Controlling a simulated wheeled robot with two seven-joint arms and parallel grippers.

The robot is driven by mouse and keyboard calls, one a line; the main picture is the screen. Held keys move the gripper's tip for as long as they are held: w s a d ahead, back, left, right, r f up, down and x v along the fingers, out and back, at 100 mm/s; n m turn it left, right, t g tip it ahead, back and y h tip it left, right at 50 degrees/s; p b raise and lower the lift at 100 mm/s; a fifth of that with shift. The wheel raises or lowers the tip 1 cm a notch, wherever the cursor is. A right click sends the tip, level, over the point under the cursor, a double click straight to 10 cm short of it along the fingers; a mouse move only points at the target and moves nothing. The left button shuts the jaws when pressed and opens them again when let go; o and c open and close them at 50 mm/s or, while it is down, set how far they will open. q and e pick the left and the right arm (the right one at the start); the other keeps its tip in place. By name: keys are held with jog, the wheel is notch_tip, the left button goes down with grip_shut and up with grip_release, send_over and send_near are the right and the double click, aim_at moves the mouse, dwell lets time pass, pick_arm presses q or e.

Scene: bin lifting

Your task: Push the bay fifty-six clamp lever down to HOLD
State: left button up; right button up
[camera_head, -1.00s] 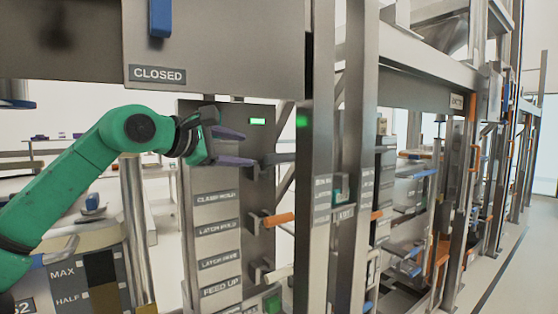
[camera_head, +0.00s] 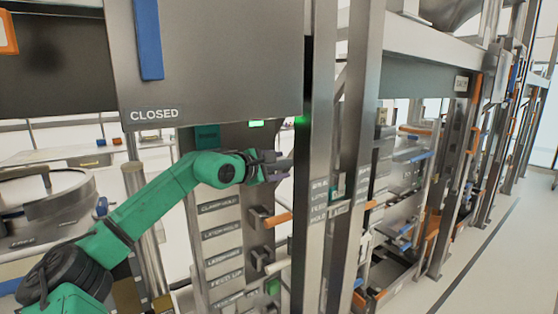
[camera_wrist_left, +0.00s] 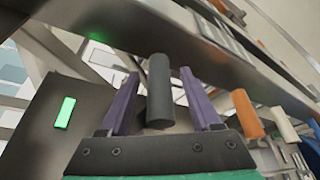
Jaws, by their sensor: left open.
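A dark grey lever handle (camera_wrist_left: 160,95) stands between the two purple fingers of my left gripper (camera_wrist_left: 160,73) in the left wrist view. The fingers are open on either side of it, with a gap visible at each. In the head view my left gripper (camera_head: 279,168) is at the upper part of a steel lever panel (camera_head: 222,262) and mostly hides this handle. The panel's labels are too blurred to read surely, and I cannot read the bay number. A green light (camera_head: 256,123) is lit above the gripper. My right gripper is not in view.
An orange lever handle (camera_head: 278,219) and a pale handle (camera_head: 277,266) stick out below on the same panel. A steel post (camera_head: 315,130) stands just right of my gripper. A large plate marked CLOSED (camera_head: 215,65) overhangs the arm.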

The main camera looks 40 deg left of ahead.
pick_arm(q)
jog(key=shift+s, duration=0.1)
grip_shut()
dwell(1.2)
